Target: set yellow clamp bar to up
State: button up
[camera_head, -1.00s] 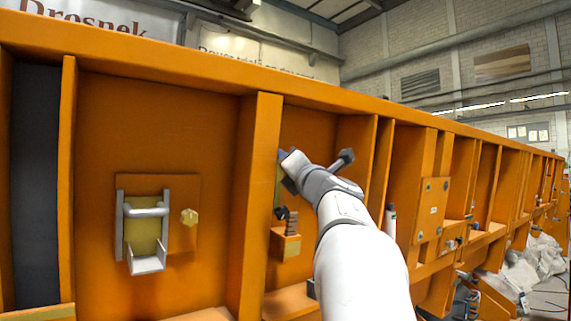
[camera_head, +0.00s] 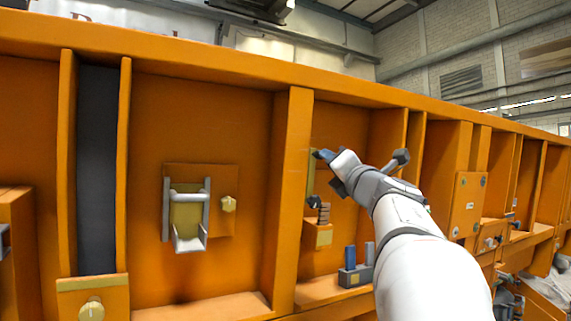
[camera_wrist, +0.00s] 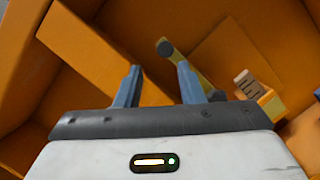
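The yellow clamp bar (camera_wrist: 204,82) is an olive-yellow strip with a dark round knob at one end in the wrist view. In the head view it is a thin upright strip (camera_head: 310,172) on the bay's back wall, beside the orange post, partly hidden. My gripper (camera_wrist: 158,70) is open, with its two blue-grey fingers apart and nothing held. The bar's knob end shows beyond the gap between the fingers, and the right finger overlaps part of the bar. I cannot tell whether they touch. In the head view my gripper (camera_head: 324,156) is near the bar's upper part.
An orange block with a ribbed brown piece (camera_head: 323,213) sits just below the bar. A grey box with blue and grey uprights (camera_head: 356,277) stands on the ledge. Left are a grey bracket (camera_head: 187,212), a yellow knob (camera_head: 228,204) and an orange post (camera_head: 290,190).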

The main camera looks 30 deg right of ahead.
aim_at(313, 177)
jog(key=m+p, duration=0.1)
jog(key=d+r+m+p, duration=0.1)
jog(key=m+p, duration=0.1)
jog(key=shift+w, duration=0.35)
jog(key=shift+c, duration=1.4)
jog(key=m+p, duration=0.3)
jog(key=shift+w+d+g, duration=0.25)
jog(key=shift+d+g, duration=0.05)
jog(key=shift+c, duration=0.8)
jog(key=m+p, duration=0.1)
jog(key=m, duration=0.1)
jog(key=m+p, duration=0.2)
jog(key=d+m+p, duration=0.1)
jog(key=m, duration=0.1)
jog(key=shift+w+d+f+g+p, duration=0.1)
jog(key=shift+w+g+p, duration=0.2)
jog(key=shift+p, duration=0.1)
grip_shut()
jog(key=s+d+n+g+h+p, duration=0.1)
jog(key=s+n+p, duration=0.2)
jog(key=n+p, duration=1.25)
jog(key=s+d+n+g+h+p, duration=0.1)
jog(key=s+n+g+p, duration=0.1)
jog(key=n+p, duration=1.35)
jog(key=w+a+n, duration=0.1)
jog(key=w+n, duration=0.1)
jog(key=w, duration=0.7)
jog(key=shift+r+n+b, duration=0.3)
jog(key=shift+r, duration=0.05)
